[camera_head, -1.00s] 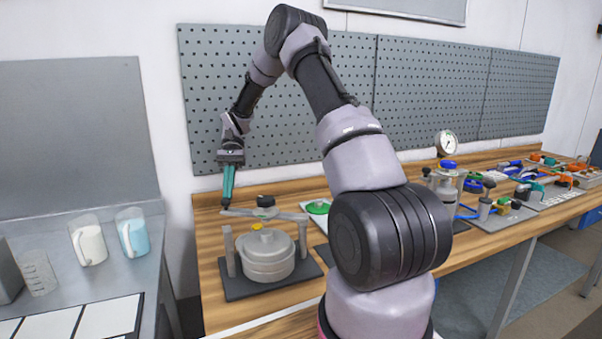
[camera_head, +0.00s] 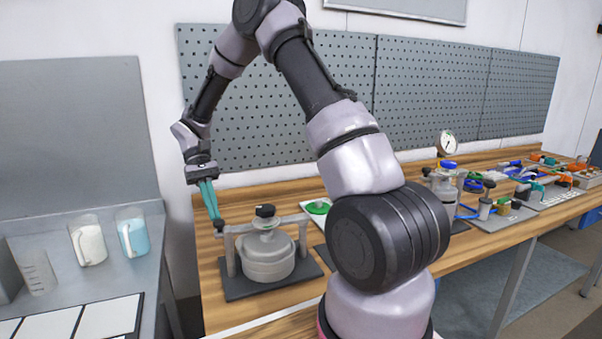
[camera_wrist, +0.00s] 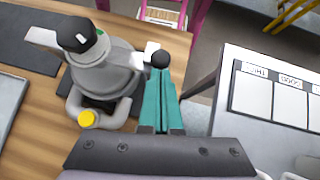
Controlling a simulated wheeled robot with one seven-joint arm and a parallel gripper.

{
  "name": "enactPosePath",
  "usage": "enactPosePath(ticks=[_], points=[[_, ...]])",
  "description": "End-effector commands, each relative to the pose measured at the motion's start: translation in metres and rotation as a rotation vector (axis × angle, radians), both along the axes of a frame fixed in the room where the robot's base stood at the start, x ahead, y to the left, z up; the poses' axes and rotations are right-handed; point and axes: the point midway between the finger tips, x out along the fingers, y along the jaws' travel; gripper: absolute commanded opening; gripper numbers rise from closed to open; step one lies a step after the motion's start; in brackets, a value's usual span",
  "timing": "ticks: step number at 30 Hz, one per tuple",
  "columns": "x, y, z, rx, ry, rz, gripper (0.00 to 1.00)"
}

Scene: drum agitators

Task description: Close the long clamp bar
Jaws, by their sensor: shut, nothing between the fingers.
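The long clamp bar (camera_head: 288,219) is a grey bar lying across above the lidded grey pot (camera_head: 265,262), between two upright posts. A black clamp knob (camera_head: 265,211) stands at its middle. A black ball (camera_head: 219,224) sits at the bar's left end. My gripper (camera_head: 214,214) is shut and empty, its teal fingers pointing down with the tips at or just beside the ball. In the wrist view, the ball (camera_wrist: 160,59) shows just beyond the fingertips (camera_wrist: 161,78); I cannot tell whether they touch. The bar's left end slightly overhangs the left post (camera_head: 229,256).
The pot stands on a dark base plate (camera_head: 238,290) on the wooden bench. A yellow cap (camera_wrist: 88,119) shows beside the pot. A metal table with jugs (camera_head: 131,238) stands at the left. Other fixtures (camera_head: 445,185) fill the bench at the right. A pegboard (camera_head: 345,60) stands behind.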

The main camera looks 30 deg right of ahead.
Motion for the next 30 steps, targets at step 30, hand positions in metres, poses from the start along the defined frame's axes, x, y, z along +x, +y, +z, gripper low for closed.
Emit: enactPosePath(ticks=[30], points=[[0.047, 0.006, 0.047, 0.0, 0.003, 0.003, 0.0]])
